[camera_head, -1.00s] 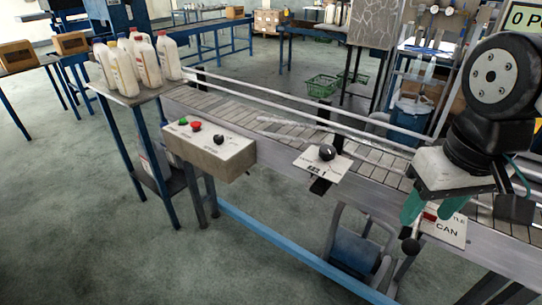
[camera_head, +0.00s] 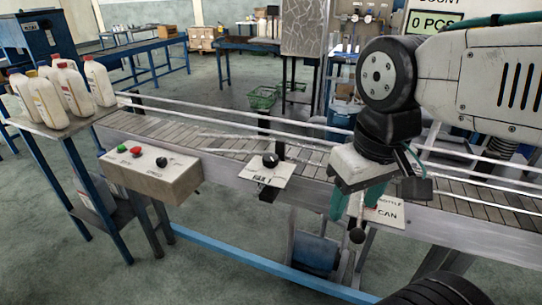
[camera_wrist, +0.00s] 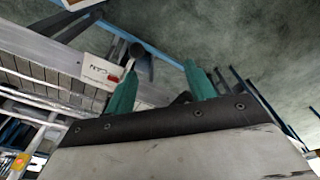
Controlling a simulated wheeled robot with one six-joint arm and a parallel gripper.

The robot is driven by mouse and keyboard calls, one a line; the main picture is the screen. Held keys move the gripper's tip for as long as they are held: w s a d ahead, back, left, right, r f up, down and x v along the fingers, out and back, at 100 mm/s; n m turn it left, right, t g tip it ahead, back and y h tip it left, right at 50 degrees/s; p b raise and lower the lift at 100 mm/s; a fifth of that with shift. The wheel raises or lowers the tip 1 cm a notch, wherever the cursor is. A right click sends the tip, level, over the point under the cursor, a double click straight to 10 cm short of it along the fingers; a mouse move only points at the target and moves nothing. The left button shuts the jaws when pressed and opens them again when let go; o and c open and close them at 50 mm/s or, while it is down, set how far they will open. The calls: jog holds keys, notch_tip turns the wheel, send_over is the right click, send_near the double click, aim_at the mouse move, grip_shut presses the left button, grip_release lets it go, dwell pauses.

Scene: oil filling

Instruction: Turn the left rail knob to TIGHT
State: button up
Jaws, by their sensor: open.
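The rail knob (camera_head: 270,160) is a round black knob with a pale pointer mark. It sits on a white plate (camera_head: 266,175) with small black lettering, fixed to the near side of the conveyor, in the middle of the head view. The exact pointer setting is too small to read. My gripper (camera_head: 347,210) hangs to the right of this knob, well apart from it, in front of the BOTTLE/CAN plate. In the wrist view my gripper (camera_wrist: 160,70) has its two green fingers spread, with nothing seen between them.
A BOTTLE/CAN plate (camera_head: 390,212) and a black ball-ended lever (camera_head: 357,236) are close to my fingers. A control box (camera_head: 150,180) with green and red buttons and a black knob is at left. Bottles (camera_head: 75,88) stand on a side table. Rails (camera_head: 215,119) run along the conveyor (camera_head: 170,128).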

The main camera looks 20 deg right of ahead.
jog(key=n+g+h, duration=0.2)
jog(key=n+h, duration=0.2)
jog(key=n, duration=0.8)
send_over(270, 157)
jog(key=s+a, duration=0.3)
jog(key=s, duration=0.2)
jog(key=shift+w+a+f, duration=0.1)
jog(key=shift+a+f, duration=0.1)
jog(key=shift+f, duration=0.7)
jog(key=w+r+n, duration=0.2)
jog(key=w+n, duration=0.3)
jog(key=shift+n+t, duration=0.3)
jog(key=shift+n, duration=0.2)
jog(key=x, duration=0.7)
jog(key=shift+d+f, duration=0.25)
jog(key=shift+d, duration=0.05)
jog(key=c, duration=1)
